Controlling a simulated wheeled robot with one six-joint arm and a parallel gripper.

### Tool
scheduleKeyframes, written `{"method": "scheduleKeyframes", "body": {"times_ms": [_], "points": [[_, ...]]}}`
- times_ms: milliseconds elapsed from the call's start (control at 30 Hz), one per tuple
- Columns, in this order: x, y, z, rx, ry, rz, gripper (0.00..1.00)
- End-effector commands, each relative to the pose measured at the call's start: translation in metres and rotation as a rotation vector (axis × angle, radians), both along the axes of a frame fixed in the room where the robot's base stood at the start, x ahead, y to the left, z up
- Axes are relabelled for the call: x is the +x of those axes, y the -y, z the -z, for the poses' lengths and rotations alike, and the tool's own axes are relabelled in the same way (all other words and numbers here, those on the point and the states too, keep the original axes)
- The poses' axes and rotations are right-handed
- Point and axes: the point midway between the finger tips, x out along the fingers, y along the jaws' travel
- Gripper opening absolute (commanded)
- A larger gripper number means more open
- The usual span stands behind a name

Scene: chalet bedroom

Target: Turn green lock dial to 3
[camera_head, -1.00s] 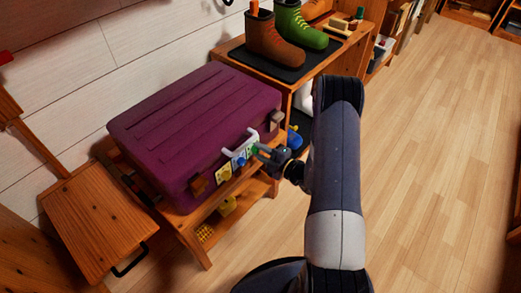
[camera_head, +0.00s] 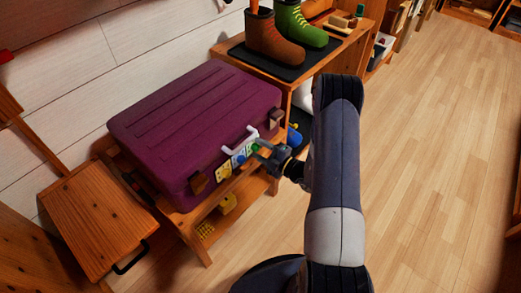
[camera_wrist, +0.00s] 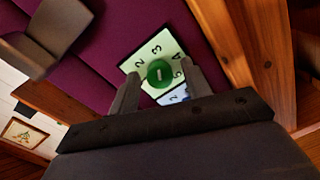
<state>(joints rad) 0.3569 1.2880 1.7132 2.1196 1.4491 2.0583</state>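The purple suitcase (camera_head: 195,125) lies on a wooden bench. Its front carries a yellow dial (camera_head: 226,173), a blue dial (camera_head: 239,160) and a green dial (camera_head: 255,148) in a row. In the wrist view, the round green dial (camera_wrist: 160,73) sits on a pale plate (camera_wrist: 147,57) with dark digits; 2, 3 and 4 are readable. A short white mark shows on the dial, but I cannot tell which digit it points to. My gripper (camera_wrist: 160,85) is open, its fingers apart on either side of the dial's lower part. I cannot tell whether they touch it.
A white handle (camera_head: 240,141) stands out above the dials. A dark latch (camera_wrist: 47,35) lies at the upper left of the wrist view. A shelf with boots (camera_head: 275,40) stands behind at right. Wooden floor at right is clear.

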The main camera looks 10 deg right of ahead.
Motion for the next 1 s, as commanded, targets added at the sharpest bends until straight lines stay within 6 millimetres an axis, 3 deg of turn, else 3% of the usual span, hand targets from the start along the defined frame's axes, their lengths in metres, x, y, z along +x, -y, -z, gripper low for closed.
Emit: {"method": "scheduleKeyframes", "body": {"times_ms": [367, 800, 1000], "points": [[-0.005, 0.005, -0.001, 0.000, 0.000, 0.001, 0.49], [-0.064, 0.051, -0.005, 0.001, 0.000, 0.004, 0.49], [-0.080, 0.063, -0.005, 0.001, 0.001, 0.003, 0.49]]}}
